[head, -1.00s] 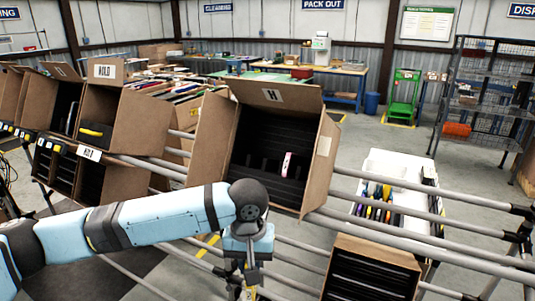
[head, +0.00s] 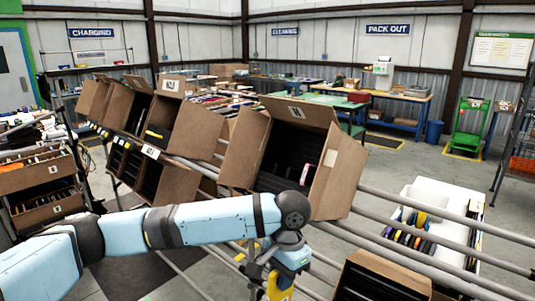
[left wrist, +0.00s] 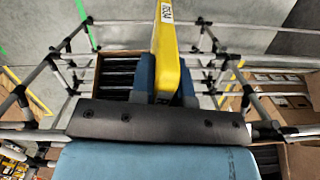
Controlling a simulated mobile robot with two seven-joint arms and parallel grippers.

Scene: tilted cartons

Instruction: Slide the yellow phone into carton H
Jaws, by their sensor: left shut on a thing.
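The yellow phone (left wrist: 166,50) is a flat yellow slab with a white label, gripped between the dark blue fingers of my left gripper (left wrist: 165,82) in the left wrist view. In the head view my left gripper (head: 283,272) points down below the carton, with the yellow phone (head: 278,289) under it near the bottom edge. Carton H (head: 245,149) is an open, tilted brown carton with a flap marked H, on the rack just above and behind my left wrist. It has black slots inside and a pink and white item standing at the right. My left forearm hides the carton's lower front.
Grey rack rails (head: 420,235) run down to the right of the carton. Another carton with black slots (head: 375,280) sits low at the right. A white bin (head: 440,210) of upright items stands behind the rails. More tilted cartons (head: 172,170) are at the left.

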